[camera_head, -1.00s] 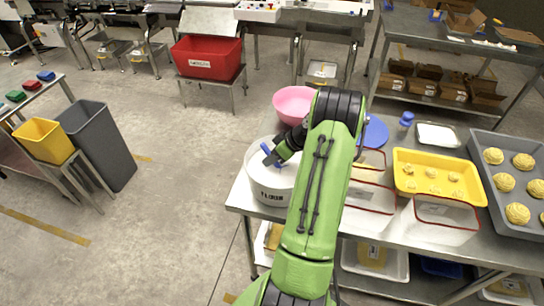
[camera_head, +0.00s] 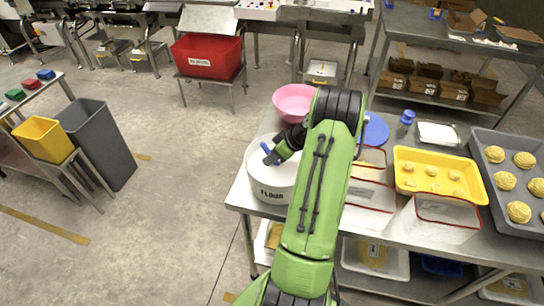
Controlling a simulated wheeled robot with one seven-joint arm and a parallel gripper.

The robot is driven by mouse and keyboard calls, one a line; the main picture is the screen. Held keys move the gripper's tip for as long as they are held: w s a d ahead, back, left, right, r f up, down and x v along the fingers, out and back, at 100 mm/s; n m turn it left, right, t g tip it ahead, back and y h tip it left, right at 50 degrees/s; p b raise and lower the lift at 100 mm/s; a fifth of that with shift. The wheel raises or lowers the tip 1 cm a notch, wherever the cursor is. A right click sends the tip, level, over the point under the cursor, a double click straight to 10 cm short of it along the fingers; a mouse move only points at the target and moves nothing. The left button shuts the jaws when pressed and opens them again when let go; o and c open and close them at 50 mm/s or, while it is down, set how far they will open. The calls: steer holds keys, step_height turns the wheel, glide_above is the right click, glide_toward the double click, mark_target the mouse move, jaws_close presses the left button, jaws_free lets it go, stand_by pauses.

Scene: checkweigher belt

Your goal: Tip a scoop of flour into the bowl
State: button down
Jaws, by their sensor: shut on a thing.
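A white round tub (camera_head: 268,184) labelled as flour stands at the left end of the metal table. A pink bowl (camera_head: 294,100) stands behind it, its right side partly covered by my arm. My gripper (camera_head: 270,157) is over the tub's opening, shut on a blue handle (camera_head: 266,148), which I take to be the scoop's. The scoop's head is not visible, and I cannot tell whether it holds flour. My green arm hides the right part of the tub.
Right of my arm are a blue plate (camera_head: 375,130), a blue-capped bottle (camera_head: 405,120), a yellow tray (camera_head: 438,172) with dough pieces and a grey tray (camera_head: 507,178) with several dough rounds. Open floor lies left of the table.

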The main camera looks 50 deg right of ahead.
step_height(320, 180, up, 12)
steer(key=p, duration=0.7)
steer(key=shift+r, duration=0.15)
stand_by(0.4)
